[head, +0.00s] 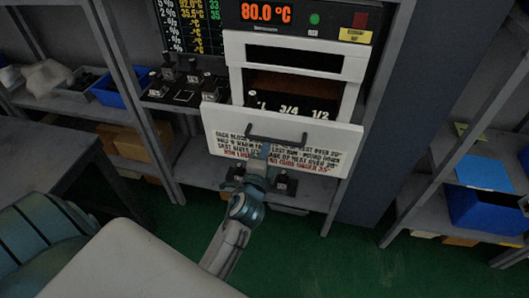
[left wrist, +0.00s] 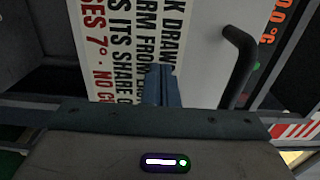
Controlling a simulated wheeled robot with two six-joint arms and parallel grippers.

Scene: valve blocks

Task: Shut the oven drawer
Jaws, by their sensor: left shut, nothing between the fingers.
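The oven drawer (head: 340,140) is a white front with printed text and a dark bar handle (head: 277,135). It stands pulled out from the oven, and its inside shows behind the front, with labels such as 3/4 and 1/2. My left gripper (head: 262,152) is shut and empty at the drawer front, just below the handle. In the left wrist view the shut fingers (left wrist: 162,85) point at the printed front, with the handle (left wrist: 238,65) to their right. I cannot tell whether the fingertips touch the front. My right gripper is not in view.
The oven display (head: 265,13) reads 80.0 °C above the drawer. Small dark valve blocks (head: 178,80) stand on the shelf at left, near a blue bin (head: 118,88). Another blue bin (head: 485,212) is on the right shelf. Green floor lies open below.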

